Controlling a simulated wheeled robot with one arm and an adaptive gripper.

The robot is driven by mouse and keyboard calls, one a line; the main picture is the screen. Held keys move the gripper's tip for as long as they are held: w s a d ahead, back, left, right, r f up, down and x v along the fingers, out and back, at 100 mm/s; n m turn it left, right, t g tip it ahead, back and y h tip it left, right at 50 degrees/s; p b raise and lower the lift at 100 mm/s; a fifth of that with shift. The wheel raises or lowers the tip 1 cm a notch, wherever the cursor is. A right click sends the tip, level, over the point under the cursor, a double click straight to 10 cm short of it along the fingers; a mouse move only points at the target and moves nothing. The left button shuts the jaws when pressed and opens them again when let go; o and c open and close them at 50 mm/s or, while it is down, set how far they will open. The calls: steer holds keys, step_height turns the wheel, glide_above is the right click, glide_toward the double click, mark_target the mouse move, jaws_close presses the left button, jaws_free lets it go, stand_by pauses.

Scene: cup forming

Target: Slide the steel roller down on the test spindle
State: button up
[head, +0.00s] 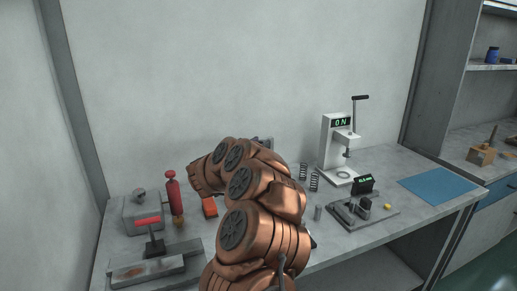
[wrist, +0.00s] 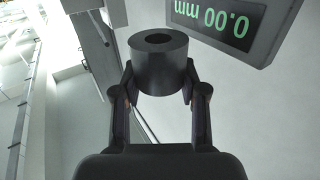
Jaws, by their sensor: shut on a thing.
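The steel roller (wrist: 160,70), a dark grey cylinder with a round hole through its middle, shows in the wrist view. My gripper (wrist: 159,80) is shut on it, one finger on each side of its wall. The hole's open end faces up in the picture. My copper-coloured arm covers the middle of the head view, and I cannot make out the gripper or roller there. I cannot pick out the test spindle in either view; it may be hidden behind the arm. A display (wrist: 235,22) reading 0.00 mm, upside down, is close behind the roller at upper right.
On the bench stand a white press (head: 333,150) reading ON, springs (head: 314,179), and a fixture plate (head: 375,220) with a small display (head: 362,185). A red-handled tool (head: 172,190) and metal block (head: 140,215) are at left. A blue mat (head: 438,185) lies clear at right.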

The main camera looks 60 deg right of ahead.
steer(key=shift+s+d+f+g, duration=0.2)
steer(key=shift+s+d+g, duration=0.1)
steer(key=shift+s+d, duration=0.2)
steer(key=shift+a+r+p, duration=0.1)
steer(key=shift+r+p, duration=0.05)
steer(key=shift+p, duration=0.4)
steer(key=shift+f+b, duration=0.85)
steer(key=shift+f, duration=1.65)
steer(key=shift+p, duration=0.7)
steer(key=shift+f+b, duration=0.75)
steer(key=shift+f, duration=1.65)
stand_by(1.3)
